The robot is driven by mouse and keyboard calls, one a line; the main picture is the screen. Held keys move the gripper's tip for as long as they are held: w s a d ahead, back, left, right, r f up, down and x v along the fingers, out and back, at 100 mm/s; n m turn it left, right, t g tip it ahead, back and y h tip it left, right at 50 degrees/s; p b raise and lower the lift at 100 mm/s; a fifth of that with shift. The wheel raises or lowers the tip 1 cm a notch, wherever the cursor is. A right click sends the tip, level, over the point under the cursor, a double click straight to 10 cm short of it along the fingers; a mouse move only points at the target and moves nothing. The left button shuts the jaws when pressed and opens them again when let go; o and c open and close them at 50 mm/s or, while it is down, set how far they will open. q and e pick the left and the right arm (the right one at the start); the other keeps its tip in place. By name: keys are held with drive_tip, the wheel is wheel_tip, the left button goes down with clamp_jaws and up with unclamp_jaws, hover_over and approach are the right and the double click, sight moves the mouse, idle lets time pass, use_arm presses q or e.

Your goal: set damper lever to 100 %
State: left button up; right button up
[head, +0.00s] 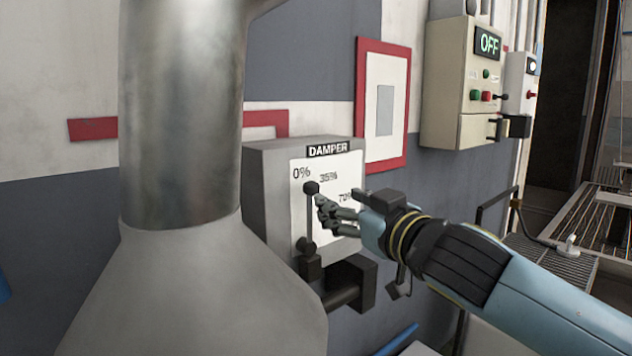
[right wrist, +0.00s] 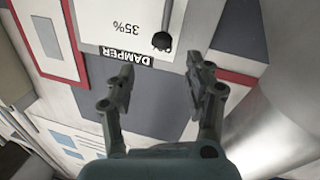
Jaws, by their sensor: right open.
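The damper lever (head: 311,188) has a dark round knob on a thin grey arm that stands nearly upright on the grey damper box (head: 268,190). Its knob is just below the 0% and 35% marks on the white scale (head: 340,170). A 70% mark is partly covered by my right gripper, and no 100% mark shows. My right gripper (head: 325,213) is open, with its fingertips close to the right of the knob; I cannot tell whether they touch. In the right wrist view the knob (right wrist: 162,41) lies beyond the open fingers (right wrist: 160,78), with nothing between them. My left gripper is not in view.
A large metal duct (head: 182,110) with a wide conical base stands close left of the damper box. A red-framed panel (head: 398,60) hangs on the wall at right. A control box (head: 450,85) showing OFF, with buttons, is farther right. A grated walkway (head: 548,255) lies beyond my right arm.

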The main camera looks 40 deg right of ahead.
sight(315, 190)
drive_tip(key=w+p, duration=0.1)
drive_tip(key=w, duration=0.2)
drive_tip(key=w+p, duration=0.1)
drive_tip(key=w, duration=0.5)
drive_tip(key=shift+w+d+p, duration=0.3)
drive_tip(key=shift+d+p, duration=0.05)
drive_tip(key=shift+p, duration=0.05)
clamp_jaws()
